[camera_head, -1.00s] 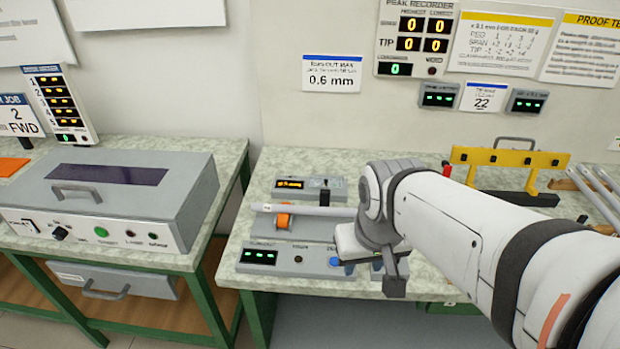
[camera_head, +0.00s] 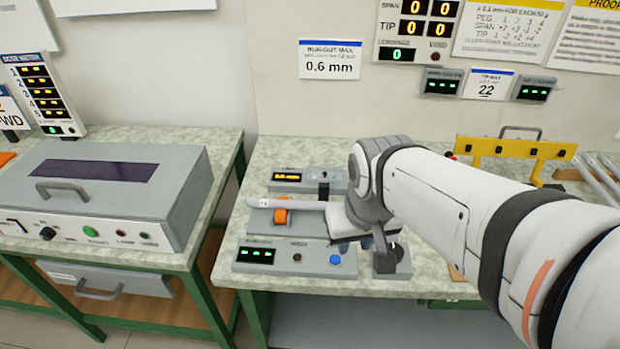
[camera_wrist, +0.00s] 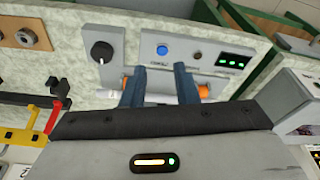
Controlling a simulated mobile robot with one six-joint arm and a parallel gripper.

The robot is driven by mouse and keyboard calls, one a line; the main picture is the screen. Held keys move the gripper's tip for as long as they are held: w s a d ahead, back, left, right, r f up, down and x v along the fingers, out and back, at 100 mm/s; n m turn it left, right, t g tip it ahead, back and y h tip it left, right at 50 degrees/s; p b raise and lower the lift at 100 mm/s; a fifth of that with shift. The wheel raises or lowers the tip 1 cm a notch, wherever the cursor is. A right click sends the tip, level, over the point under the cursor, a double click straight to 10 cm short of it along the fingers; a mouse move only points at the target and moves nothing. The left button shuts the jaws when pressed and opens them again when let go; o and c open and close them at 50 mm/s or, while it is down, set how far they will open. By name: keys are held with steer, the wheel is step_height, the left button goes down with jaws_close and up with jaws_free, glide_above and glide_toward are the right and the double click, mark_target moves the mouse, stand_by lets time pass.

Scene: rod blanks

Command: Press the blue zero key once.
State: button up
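The blue key (camera_head: 335,260) is a round button on the grey run-out console (camera_head: 315,262), at its right end. It also shows in the wrist view (camera_wrist: 162,50), just beyond the gap between my fingertips. My gripper (camera_head: 354,244) has dark blue fingers and is behind the key in the head view, apart from it in the picture. In the wrist view my gripper (camera_wrist: 159,70) is open, with a clear gap and nothing held. Its height above the console is hard to tell.
A grey rod (camera_head: 312,205) lies on a fixture with an orange roller (camera_head: 281,214) behind the console. A black knob (camera_wrist: 102,52) stands beside the key. A yellow rack (camera_head: 515,148) is at the right. The bench front left of the console is clear.

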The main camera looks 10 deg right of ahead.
jaws_close()
steer(key=shift+a, duration=0.1)
stand_by(1.2)
